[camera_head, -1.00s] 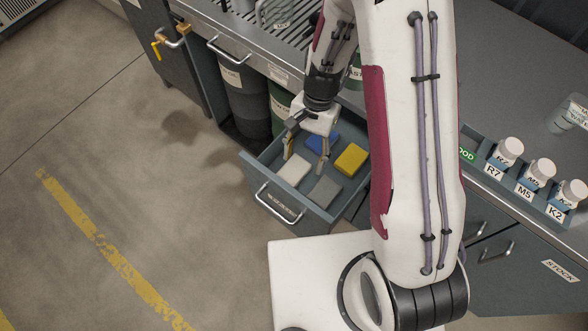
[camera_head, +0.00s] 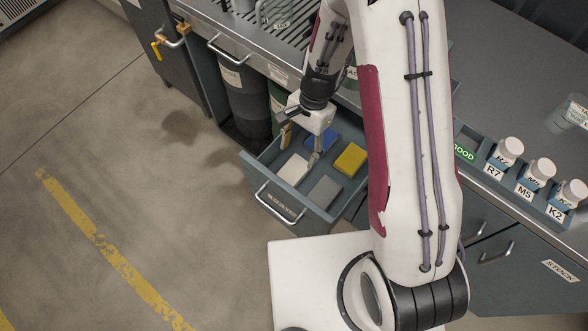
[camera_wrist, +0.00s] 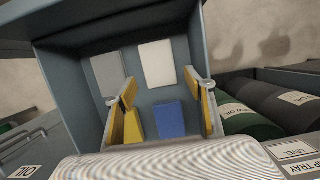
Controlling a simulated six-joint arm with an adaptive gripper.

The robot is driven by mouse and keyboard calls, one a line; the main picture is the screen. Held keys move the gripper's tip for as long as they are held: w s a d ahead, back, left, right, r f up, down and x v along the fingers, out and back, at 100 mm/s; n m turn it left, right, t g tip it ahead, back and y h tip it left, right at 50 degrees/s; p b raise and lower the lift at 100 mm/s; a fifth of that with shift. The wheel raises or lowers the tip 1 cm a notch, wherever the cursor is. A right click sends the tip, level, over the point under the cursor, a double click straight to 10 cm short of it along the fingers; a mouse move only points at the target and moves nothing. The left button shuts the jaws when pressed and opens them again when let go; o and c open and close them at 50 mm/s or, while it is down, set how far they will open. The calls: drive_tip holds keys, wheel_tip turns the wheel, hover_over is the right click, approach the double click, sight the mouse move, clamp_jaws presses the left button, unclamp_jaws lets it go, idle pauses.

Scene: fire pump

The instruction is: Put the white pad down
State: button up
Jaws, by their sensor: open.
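The white pad (camera_head: 292,169) lies in the open drawer (camera_head: 274,213), in its front left part in the head view. My gripper (camera_head: 300,149) is open above the drawer, with one finger on either side and nothing between them. In the wrist view the white pad (camera_wrist: 156,63) lies flat on the drawer floor, beyond the spread fingertips (camera_wrist: 160,82) and apart from them. A grey pad (camera_wrist: 108,74) lies beside it, with a blue pad (camera_wrist: 170,119) and a partly hidden yellow pad (camera_wrist: 134,127) nearer my gripper.
The drawer walls stand close around the pads. Drums (camera_head: 243,95) stand under the bench to the left of the drawer. A rack with white bottles (camera_head: 540,172) is on the counter at the right. The floor left of the drawer is clear.

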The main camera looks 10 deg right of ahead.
sight(295, 169)
drive_tip(key=shift+s+a+f, duration=0.1)
drive_tip(key=shift+s+f, duration=0.05)
drive_tip(key=shift+f, duration=0.5)
drive_tip(key=shift+s+x, duration=0.15)
drive_tip(key=shift+x, duration=0.7)
drive_tip(key=shift+s+x, duration=0.15)
drive_tip(key=shift+x, duration=1.55)
drive_tip(key=shift+w+f, duration=0.1)
drive_tip(key=shift+f, duration=0.15)
drive_tip(key=c, duration=0.8)
drive_tip(key=shift+o, duration=0.2)
